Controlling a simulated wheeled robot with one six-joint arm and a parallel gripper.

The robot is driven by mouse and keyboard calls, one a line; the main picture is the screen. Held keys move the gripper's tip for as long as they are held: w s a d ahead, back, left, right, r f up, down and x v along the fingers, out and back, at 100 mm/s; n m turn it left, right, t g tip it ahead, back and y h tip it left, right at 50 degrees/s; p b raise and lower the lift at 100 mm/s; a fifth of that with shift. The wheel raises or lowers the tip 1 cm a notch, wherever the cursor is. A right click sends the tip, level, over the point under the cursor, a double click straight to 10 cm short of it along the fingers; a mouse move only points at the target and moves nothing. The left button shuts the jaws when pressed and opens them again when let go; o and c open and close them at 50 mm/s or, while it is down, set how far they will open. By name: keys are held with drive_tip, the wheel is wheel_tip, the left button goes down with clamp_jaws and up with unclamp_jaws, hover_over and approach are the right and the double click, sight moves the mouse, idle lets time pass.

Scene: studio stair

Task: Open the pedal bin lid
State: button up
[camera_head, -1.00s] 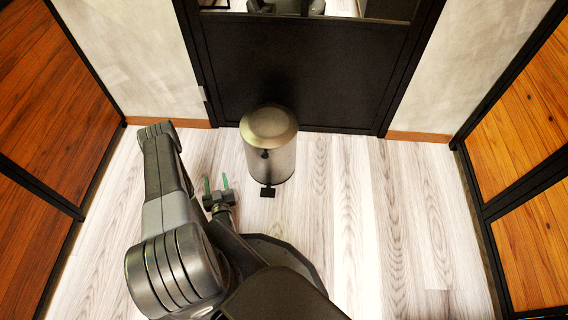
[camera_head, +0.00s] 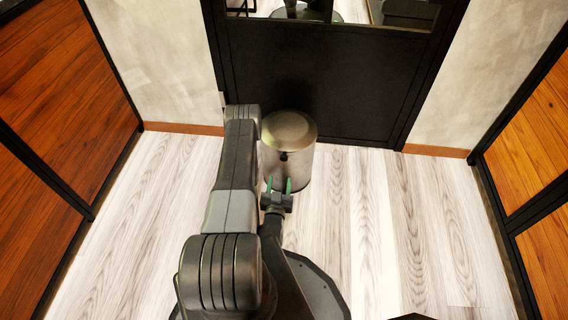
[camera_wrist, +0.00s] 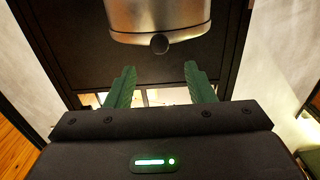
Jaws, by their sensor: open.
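The pedal bin (camera_head: 297,168) is a metal cylinder standing upright on the floor. Its domed lid (camera_head: 289,129) is shut. A small dark knob (camera_head: 283,156) sits at the front near the lid's edge. It also shows in the wrist view (camera_wrist: 160,45), on the metal bin (camera_wrist: 165,15), beyond my fingers. My gripper (camera_head: 279,184) has green fingers, spread apart and empty, in front of the bin's lower front in the head view. The fingers also show in the wrist view (camera_wrist: 158,80). The pedal is hidden behind my gripper.
A black door (camera_head: 325,95) with glass above stands close behind the bin. Pale walls flank it, and wood panels (camera_head: 60,120) line both sides. The pale plank floor (camera_head: 400,220) is clear to the right of the bin.

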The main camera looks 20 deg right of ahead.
sight(284, 159)
drive_tip(key=shift+w+d+f+b, duration=0.2)
drive_tip(key=shift+w+b, duration=0.1)
drive_tip(key=shift+b, duration=1.95)
drive_tip(key=b, duration=0.3)
drive_tip(key=shift+b, duration=0.35)
drive_tip(key=x, duration=0.3)
drive_tip(key=b+x, duration=0.1)
drive_tip(key=x, duration=0.3)
drive_tip(key=b+x, duration=0.1)
drive_tip(key=x, duration=0.3)
drive_tip(key=shift+d+r, duration=0.15)
drive_tip(key=shift+r, duration=0.2)
drive_tip(key=shift+c, duration=0.4)
clamp_jaws()
